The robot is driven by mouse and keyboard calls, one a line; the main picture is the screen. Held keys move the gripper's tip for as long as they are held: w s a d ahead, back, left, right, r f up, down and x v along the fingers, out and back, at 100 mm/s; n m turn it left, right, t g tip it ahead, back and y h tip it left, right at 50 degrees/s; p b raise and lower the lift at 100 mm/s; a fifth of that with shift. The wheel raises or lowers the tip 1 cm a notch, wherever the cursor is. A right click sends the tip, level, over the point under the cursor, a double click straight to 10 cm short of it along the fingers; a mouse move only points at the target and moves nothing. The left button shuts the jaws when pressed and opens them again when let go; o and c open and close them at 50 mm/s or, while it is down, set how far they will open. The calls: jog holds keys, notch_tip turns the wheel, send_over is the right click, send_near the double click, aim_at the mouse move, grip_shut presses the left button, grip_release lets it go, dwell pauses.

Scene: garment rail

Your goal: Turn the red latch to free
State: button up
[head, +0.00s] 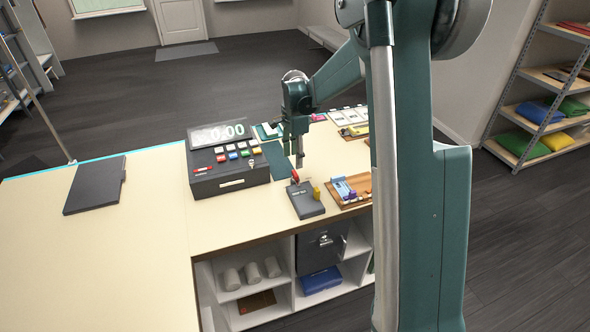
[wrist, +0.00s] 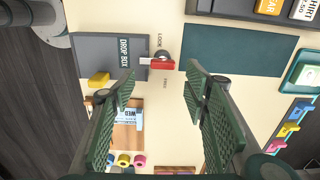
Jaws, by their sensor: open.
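The red latch (wrist: 163,64) sits at the edge of the dark grey drop box (wrist: 88,50) in the wrist view. The word LOCK is printed on one side of it and FREE on the other. A pale piece joins its red part to the box edge. In the head view the latch (head: 295,177) shows small and red at the back of the drop box (head: 306,206). My gripper (wrist: 160,82) is open and empty, with its fingers spread on either side of the latch in the picture. In the head view my gripper (head: 299,163) is just above the latch, apparently not touching it.
A cash register (head: 228,172) stands left of the drop box. A wooden tray (head: 350,202) with small items is close on the right. A dark green mat (wrist: 240,50) lies beside the latch. The left counter is mostly clear.

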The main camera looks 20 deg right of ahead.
aim_at(295, 173)
jog(key=shift+w+d+f, duration=0.2)
jog(key=shift+w+f, duration=0.15)
jog(key=shift+f, duration=0.1)
jog(key=shift+f, duration=3.85)
jog(key=c, duration=0.9)
